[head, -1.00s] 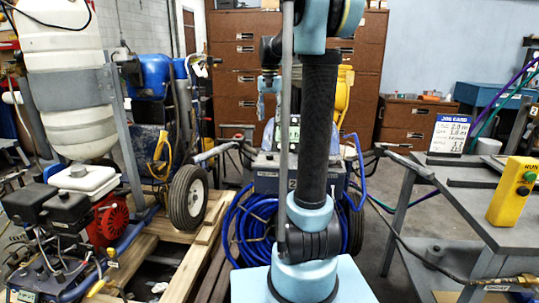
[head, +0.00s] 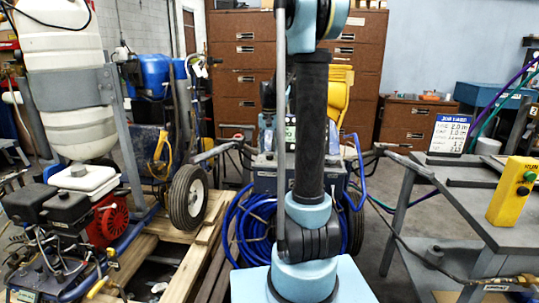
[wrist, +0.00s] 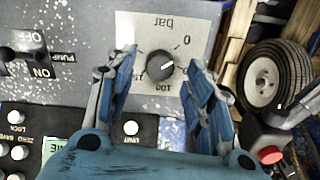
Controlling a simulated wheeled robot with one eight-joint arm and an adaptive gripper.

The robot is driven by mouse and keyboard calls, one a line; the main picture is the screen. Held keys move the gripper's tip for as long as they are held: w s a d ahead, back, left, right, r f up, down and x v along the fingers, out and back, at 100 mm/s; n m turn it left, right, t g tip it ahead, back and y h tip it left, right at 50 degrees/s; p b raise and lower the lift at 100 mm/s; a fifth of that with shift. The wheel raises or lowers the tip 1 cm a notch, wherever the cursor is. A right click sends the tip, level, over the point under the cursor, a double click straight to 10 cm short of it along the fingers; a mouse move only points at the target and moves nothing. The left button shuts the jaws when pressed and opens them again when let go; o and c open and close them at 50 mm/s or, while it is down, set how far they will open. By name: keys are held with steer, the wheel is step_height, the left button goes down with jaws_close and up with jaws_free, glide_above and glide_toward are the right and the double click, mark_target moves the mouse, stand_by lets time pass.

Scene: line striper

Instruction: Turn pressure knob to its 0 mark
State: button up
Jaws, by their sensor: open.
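The pressure knob (wrist: 160,65) is small, round and black, on a pale dial plate (wrist: 190,22) that appears upside down in the wrist view. The plate reads "bar", with a 0 at the upper right of the knob and 100 below it. A white pointer line on the knob points right and slightly down, away from the 0. My gripper (wrist: 161,67) is open, with one blue finger on each side of the knob; I cannot tell whether either touches it. In the head view my arm hides the knob and most of the gripper.
A grey panel around the plate carries an ON/OFF pump switch (wrist: 22,58) at left and several buttons below. A black wheel (wrist: 275,78) and a red knob (wrist: 270,155) are at right. The head view shows a job card (head: 447,133) and a yellow RUN box (head: 515,193).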

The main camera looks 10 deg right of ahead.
steer(key=shift+f, duration=1.05)
steer(key=shift+c, duration=0.3)
steer(key=c, duration=1)
steer(key=shift+n, duration=0.9)
steer(key=o, duration=1.1)
steer(key=shift+c, duration=0.2)
